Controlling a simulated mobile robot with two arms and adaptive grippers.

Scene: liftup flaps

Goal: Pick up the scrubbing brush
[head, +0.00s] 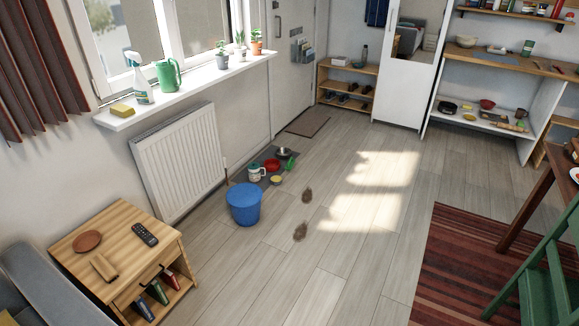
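I cannot clearly make out a scrubbing brush. A small tan wooden piece (104,268), which may be the brush, lies on the wooden side table (78,236) at the lower left; its bristles cannot be told. A blue bucket (244,204) stands on the floor near the radiator, and most of its inside is hidden. Neither of my grippers is in view.
The side table also holds a brown dish (88,241) and a remote (145,234). Pet bowls sit on a grey mat (235,177). Brown smudges (307,195) mark the floor. A green chair (545,265) stands right.

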